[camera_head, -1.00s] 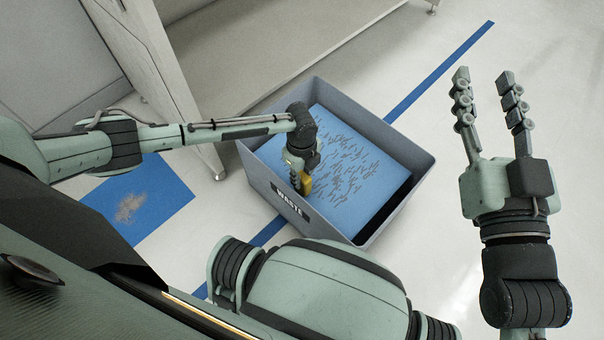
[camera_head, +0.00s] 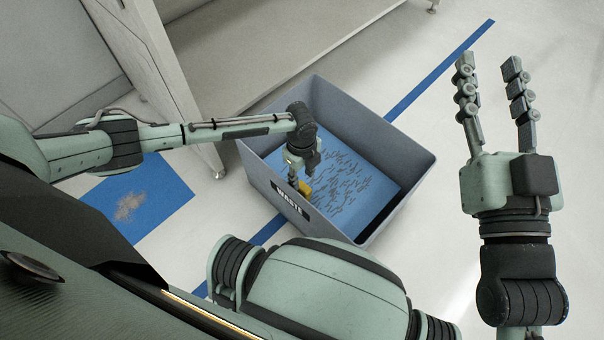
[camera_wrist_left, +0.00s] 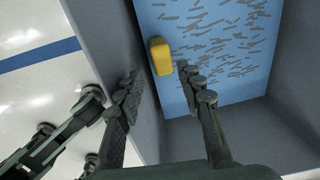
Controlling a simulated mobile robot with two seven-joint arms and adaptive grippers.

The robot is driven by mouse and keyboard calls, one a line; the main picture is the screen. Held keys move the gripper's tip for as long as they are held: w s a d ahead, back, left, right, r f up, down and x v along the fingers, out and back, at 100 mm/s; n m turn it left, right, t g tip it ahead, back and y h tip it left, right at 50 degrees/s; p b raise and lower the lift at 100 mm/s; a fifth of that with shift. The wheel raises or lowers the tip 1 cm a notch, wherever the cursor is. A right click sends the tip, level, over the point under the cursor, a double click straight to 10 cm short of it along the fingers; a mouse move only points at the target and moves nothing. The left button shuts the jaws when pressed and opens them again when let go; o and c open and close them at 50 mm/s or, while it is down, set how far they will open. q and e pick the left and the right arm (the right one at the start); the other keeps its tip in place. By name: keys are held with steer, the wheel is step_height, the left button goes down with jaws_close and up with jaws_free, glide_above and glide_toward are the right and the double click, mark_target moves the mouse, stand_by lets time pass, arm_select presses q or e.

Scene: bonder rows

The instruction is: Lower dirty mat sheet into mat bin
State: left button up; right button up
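The dirty mat sheet (camera_head: 350,188) is blue with many dark marks and has a yellow tab (camera_head: 306,188) at its left edge. It lies inside the grey mat bin (camera_head: 400,215), labelled WASTE, below the rim. My left gripper (camera_head: 303,170) is over the bin's left side, just above the tab and partly hiding it. In the left wrist view the fingers are apart, and the yellow tab (camera_wrist_left: 160,56) shows beyond the fingertips with the sheet (camera_wrist_left: 222,50) behind it. My right gripper (camera_head: 489,65) is open and empty, right of the bin.
A blue mat (camera_head: 160,190) with a brownish dirt patch lies on the floor at left. A pale cabinet or bench (camera_head: 260,45) stands behind the bin. A blue floor stripe (camera_head: 440,68) runs past the bin. Floor at right is clear.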

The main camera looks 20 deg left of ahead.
arm_select(q)
steer(key=shift+o, duration=0.7)
step_height(320, 180, up, 12)
